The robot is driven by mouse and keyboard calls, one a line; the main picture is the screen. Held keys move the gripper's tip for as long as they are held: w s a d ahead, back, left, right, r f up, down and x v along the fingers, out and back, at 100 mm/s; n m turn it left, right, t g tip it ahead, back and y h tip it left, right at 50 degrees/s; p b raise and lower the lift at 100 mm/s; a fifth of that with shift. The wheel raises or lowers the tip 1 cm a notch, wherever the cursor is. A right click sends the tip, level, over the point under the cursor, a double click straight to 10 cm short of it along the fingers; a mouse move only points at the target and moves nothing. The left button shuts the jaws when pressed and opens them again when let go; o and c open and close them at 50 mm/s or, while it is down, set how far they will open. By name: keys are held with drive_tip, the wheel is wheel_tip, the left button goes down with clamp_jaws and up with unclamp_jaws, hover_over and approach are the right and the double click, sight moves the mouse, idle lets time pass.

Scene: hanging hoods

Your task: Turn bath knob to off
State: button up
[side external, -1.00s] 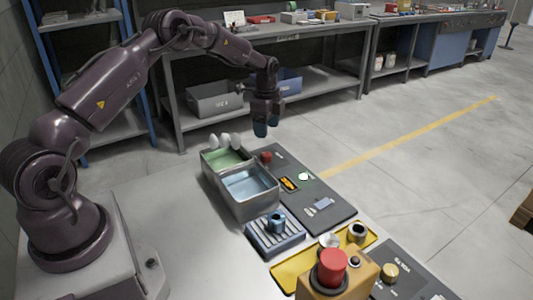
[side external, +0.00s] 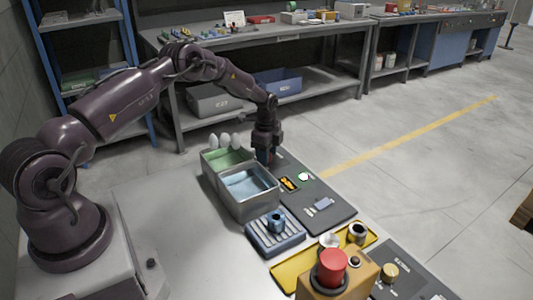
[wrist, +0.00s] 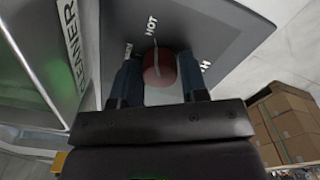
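The bath knob (wrist: 158,67) is a dark red round knob on a grey panel (wrist: 215,35) in the wrist view. A pale line on it points toward the word HOT. Partly covered lettering shows on both sides of it. My gripper (wrist: 160,75) has its two blue fingers apart, one on each side of the knob; I cannot tell whether they touch it. In the side view my gripper (side external: 265,158) points down at the panel's far end (side external: 325,212), and its fingers hide the knob.
Two metal baths, one green (side external: 225,158) and one blue (side external: 248,185), stand close left of my gripper, with white egg-shaped pieces (side external: 225,140) behind. A blue ribbed block (side external: 275,238) and a large red button (side external: 332,263) are nearer the camera.

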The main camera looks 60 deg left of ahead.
drive_tip(key=c, duration=0.5)
drive_tip(key=shift+o, duration=0.2)
drive_tip(key=shift+n, duration=0.3)
drive_tip(key=n, duration=0.5)
drive_tip(key=shift+n, duration=0.3)
drive_tip(key=n, duration=1.1)
drive_tip(key=shift+n, duration=0.4)
drive_tip(key=n, duration=0.5)
drive_tip(key=shift+n, duration=0.4)
